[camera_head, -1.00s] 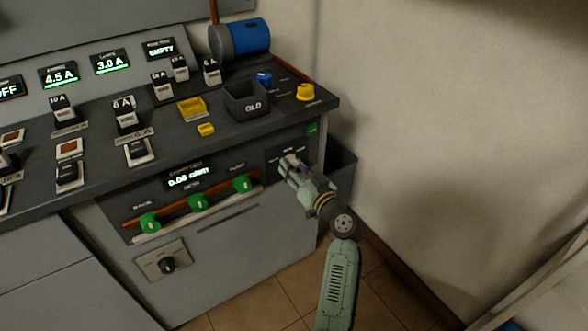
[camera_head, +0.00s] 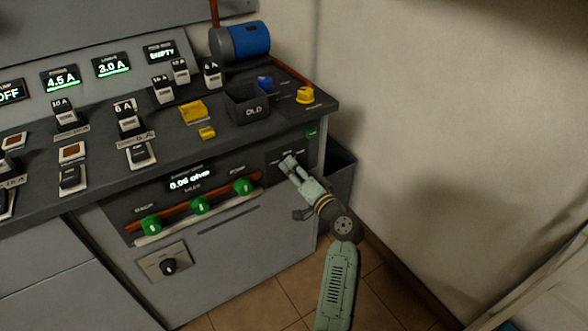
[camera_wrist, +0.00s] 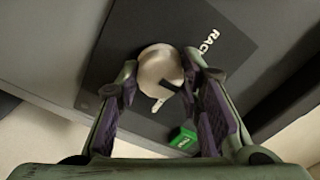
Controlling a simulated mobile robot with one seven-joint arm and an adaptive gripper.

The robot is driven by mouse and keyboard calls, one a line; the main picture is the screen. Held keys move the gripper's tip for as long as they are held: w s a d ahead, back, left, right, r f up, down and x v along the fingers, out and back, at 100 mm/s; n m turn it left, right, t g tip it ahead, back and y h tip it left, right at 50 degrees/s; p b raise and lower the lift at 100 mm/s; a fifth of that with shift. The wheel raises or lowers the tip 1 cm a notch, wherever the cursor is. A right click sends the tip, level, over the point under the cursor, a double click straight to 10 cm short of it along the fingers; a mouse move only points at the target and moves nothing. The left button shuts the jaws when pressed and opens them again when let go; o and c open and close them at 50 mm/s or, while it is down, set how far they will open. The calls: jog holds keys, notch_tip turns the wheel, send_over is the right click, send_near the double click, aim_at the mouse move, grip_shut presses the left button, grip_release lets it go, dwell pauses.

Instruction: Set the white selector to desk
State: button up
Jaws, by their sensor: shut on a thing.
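The white selector (camera_wrist: 160,68) is a round pale knob on a dark panel (camera_wrist: 210,30) in the wrist view. The word RACK is printed on the panel at the knob's upper right; a desk label cannot be read. A short pale mark shows just below the knob, beside a dark bar. My gripper (camera_wrist: 160,75) is shut on the knob, with one finger on each side. In the head view my gripper (camera_head: 291,166) is at the small dark panel on the cabinet's right front and covers the knob there.
A small green tag (camera_wrist: 184,138) sits near the right finger. Left of my gripper are green clips (camera_head: 243,186) on a copper bar and a black knob (camera_head: 168,266). A dark bin (camera_head: 342,172) stands by the cabinet's right side. A wall closes off the right.

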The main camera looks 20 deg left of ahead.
dwell(0.3)
jog(key=o, duration=1.2)
jog(key=shift+c, duration=0.2)
jog(key=v, duration=1.2)
